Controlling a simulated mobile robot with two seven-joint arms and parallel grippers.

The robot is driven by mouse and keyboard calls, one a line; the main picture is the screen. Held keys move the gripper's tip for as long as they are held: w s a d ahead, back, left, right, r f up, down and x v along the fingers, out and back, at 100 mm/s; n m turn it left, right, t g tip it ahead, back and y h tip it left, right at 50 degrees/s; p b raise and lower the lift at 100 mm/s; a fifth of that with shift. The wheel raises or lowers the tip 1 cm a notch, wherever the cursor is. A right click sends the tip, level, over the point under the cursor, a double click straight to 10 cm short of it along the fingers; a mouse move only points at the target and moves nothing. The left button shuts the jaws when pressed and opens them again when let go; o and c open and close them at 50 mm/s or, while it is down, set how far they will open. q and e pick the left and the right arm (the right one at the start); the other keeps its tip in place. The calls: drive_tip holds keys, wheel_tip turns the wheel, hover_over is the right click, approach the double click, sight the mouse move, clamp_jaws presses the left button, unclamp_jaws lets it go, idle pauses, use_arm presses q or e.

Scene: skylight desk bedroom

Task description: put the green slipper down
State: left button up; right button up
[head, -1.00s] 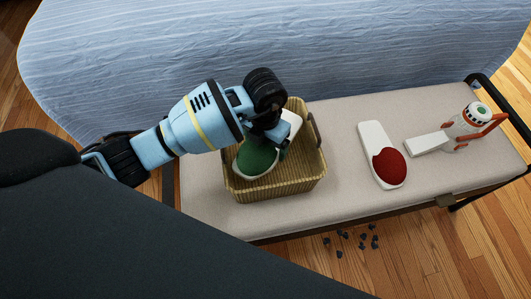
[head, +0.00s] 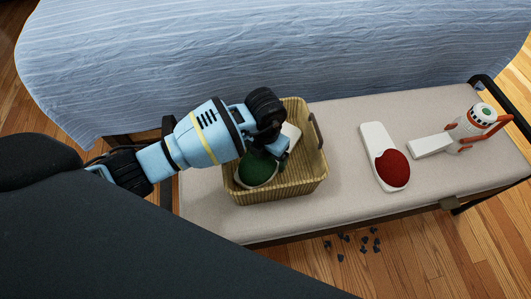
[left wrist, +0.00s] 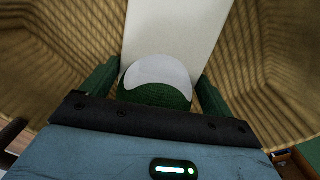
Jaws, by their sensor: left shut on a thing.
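The green slipper (head: 255,169) has a green toe part and a white sole. It is inside the woven basket (head: 312,185) on the bench, towards the basket's left side. My left gripper (head: 273,148) reaches down into the basket and is shut on the slipper. In the left wrist view the slipper (left wrist: 155,92) lies between the two green fingers, its white sole stretching away between the basket walls (left wrist: 265,60). Whether its underside touches the basket floor is hidden. My right gripper is not in view.
The basket stands on a beige bench (head: 345,195). A blue-covered bed (head: 240,50) is behind. Dark bits (head: 360,243) lie on the wooden floor.

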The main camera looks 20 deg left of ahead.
use_arm(q)
drive_tip(key=o, duration=0.8)
drive_tip(key=shift+f, duration=0.1)
drive_tip(key=shift+o, duration=0.2)
wheel_tip(320, 180, up, 11)
drive_tip(key=p, duration=0.2)
drive_tip(key=shift+f+p, duration=0.1)
drive_tip(key=shift+p, duration=0.25)
drive_tip(key=shift+r, duration=0.75)
